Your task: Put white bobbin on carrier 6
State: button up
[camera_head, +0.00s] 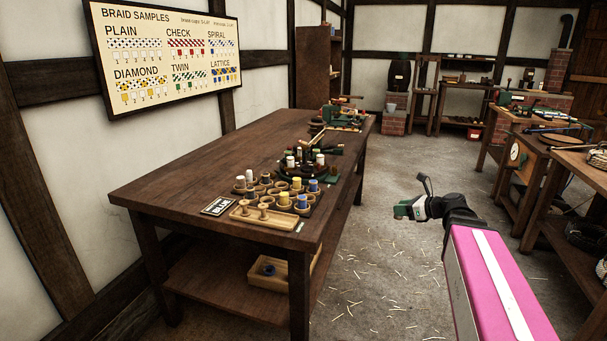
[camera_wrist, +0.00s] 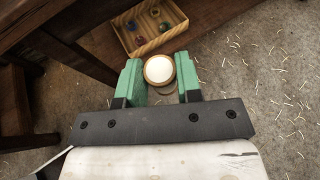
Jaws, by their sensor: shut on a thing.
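In the wrist view a white-topped bobbin (camera_wrist: 159,69) sits between the two green fingers of my gripper (camera_wrist: 160,80), which is shut on it. In the head view my gripper (camera_head: 403,210) is out over the floor, to the right of the workbench (camera_head: 190,180); the held bobbin cannot be made out there. A dark round braiding machine (camera_head: 291,170) stands on the bench with white, yellow and blue bobbins around it. Its carrier numbers are too small to read.
A braid chart (camera_head: 165,55) hangs on the wall. An open box (camera_wrist: 150,42) sits on the lower shelf. The straw-strewn floor (camera_head: 385,280) is open.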

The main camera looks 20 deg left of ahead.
jog(key=w+a+r+n+g+y, duration=0.1)
jog(key=w+a+r, duration=0.1)
jog(key=a+r, duration=0.95)
jog(key=w+a+r+n+g, duration=0.2)
jog(key=a+r, duration=0.7)
jog(key=a, duration=0.6)
jog(key=w+a+f, duration=0.2)
jog(key=a, duration=0.1)
jog(key=w+a+f, duration=0.4)
jog(key=a, duration=0.1)
jog(key=shift+w+a+f, duration=0.1)
jog(key=shift+a+f, duration=0.1)
jog(key=shift+a, duration=0.15)
jog(key=shift+f, duration=1.95)
jog(key=shift+f, duration=0.15)
jog(key=o, duration=0.9)
